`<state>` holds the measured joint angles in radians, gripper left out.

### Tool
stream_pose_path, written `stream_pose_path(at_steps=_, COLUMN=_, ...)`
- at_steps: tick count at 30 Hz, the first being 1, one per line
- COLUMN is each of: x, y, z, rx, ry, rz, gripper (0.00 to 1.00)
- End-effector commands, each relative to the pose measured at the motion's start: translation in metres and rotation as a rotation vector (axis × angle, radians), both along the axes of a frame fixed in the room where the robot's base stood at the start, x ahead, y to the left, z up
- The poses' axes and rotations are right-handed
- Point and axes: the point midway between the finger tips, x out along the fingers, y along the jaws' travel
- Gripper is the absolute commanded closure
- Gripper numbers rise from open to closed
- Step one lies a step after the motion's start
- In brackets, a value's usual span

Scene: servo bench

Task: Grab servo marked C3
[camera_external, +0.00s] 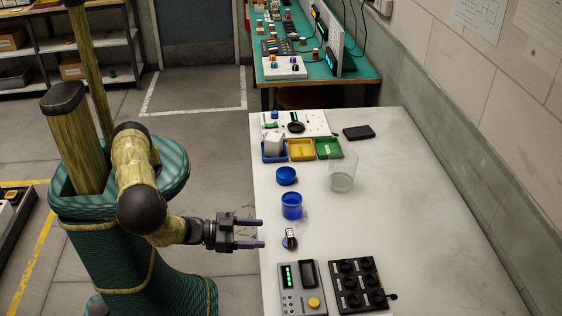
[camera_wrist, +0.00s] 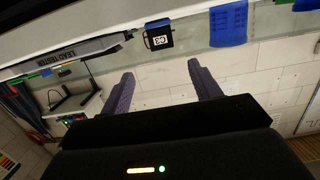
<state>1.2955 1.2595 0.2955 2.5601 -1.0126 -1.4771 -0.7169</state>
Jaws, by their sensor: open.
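The servo marked C3 (camera_wrist: 158,36) is a small dark block with a white label, seen beyond my fingers in the wrist view. The label is too small to read in the external view.
A blue cup (camera_external: 291,208) stands just behind the servo; a blue lid (camera_external: 286,176) and clear jar (camera_external: 342,176) are farther back. A tester (camera_external: 301,301) and black holder (camera_external: 358,285) lie in front. The table's right side (camera_external: 430,220) is clear.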

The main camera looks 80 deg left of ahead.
Motion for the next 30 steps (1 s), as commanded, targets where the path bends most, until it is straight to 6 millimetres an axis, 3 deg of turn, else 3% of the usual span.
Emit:
stream_pose_path(at_steps=10, x=0.048, y=0.001, z=-0.005, rx=0.0, ry=-0.001, rz=0.002, gripper=0.37)
stream_pose_path(at_steps=23, x=0.054, y=0.001, z=-0.008, rx=0.0, ry=0.0, rz=0.001, gripper=0.37)
stream_pose_path(at_steps=30, x=0.081, y=0.006, z=-0.016, rx=0.001, ry=-0.001, rz=0.002, gripper=0.37)
